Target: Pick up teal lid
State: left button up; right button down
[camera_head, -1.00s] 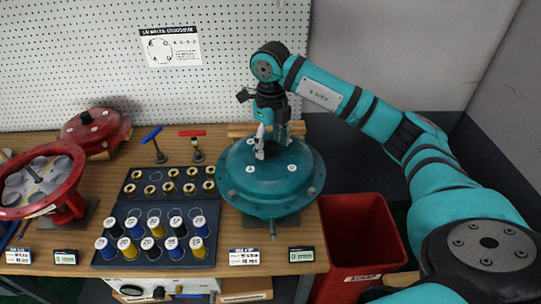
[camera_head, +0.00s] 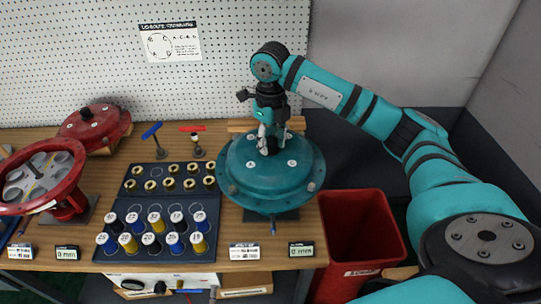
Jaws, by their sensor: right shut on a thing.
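The teal lid (camera_head: 247,178) is a round domed disc with several small marked caps on top. It sits at the right part of the workbench, over a dark stand. My right gripper (camera_head: 268,146) comes down from above onto the middle of the lid. It is shut at the lid's central knob, which its fingers mostly hide. I cannot tell whether the lid is clear of what is below it. My left gripper is not in view.
A black tray (camera_head: 128,252) with several coloured cylinders and brass rings lies left of the lid. A red bin (camera_head: 372,243) stands on the right. Red valve body (camera_head: 68,199) and red lid (camera_head: 97,124) are at the left. T-handled tools (camera_head: 197,150) stand behind the tray.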

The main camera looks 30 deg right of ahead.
jog(key=shift+w+r, duration=0.1)
jog(key=shift+w, duration=0.05)
jog(key=shift+r, duration=0.1)
